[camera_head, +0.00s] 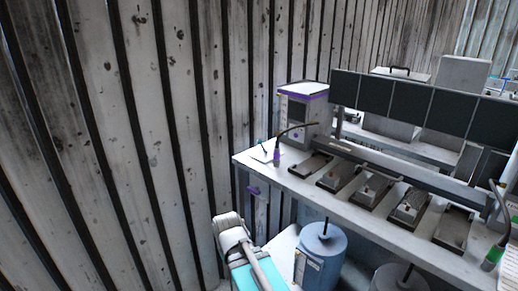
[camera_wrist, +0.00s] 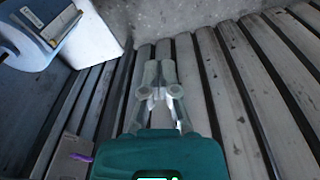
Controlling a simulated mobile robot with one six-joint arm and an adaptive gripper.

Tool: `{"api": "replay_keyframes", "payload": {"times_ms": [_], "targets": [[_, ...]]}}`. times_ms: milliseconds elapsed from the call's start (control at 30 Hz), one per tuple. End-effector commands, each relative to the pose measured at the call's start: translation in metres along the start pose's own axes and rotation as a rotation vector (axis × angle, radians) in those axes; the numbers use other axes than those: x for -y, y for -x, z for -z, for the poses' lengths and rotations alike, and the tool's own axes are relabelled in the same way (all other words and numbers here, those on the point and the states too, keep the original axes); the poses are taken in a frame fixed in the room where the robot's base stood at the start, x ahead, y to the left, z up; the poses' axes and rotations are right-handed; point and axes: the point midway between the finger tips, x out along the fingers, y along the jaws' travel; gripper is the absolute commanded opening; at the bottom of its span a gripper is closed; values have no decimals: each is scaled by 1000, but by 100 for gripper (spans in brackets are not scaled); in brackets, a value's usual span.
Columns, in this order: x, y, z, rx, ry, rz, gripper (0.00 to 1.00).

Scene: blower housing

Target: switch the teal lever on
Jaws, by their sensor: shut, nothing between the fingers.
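I cannot make out the teal lever for certain in either view. A small thin teal piece (camera_head: 263,144) stands at a white sheet or plate on the left end of the bench in the head view; it is too small to tell whether it is a lever or how it is set. My gripper (camera_wrist: 157,68) shows in the wrist view with its grey fingers together and nothing between them. It is over the grey slatted surface, apart from other objects. Part of my arm shows at the bottom of the head view.
The bench (camera_head: 340,205) holds several dark trays and a white-and-purple device (camera_head: 301,112). A small box with a purple part (camera_head: 257,192) is below its left end. A blue drum (camera_head: 321,255) stands in front; it also shows in the wrist view (camera_wrist: 28,38). Plank walls (camera_head: 130,130) close the left.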

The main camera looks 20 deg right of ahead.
Motion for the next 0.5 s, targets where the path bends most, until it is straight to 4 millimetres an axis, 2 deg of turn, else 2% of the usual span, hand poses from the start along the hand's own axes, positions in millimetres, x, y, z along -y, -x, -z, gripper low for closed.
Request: {"api": "replay_keyframes", "payload": {"times_ms": [267,500], "targets": [[-51,-3,74,-265,173,-144,0],[-110,15,144,-520,398,-382,0]]}}
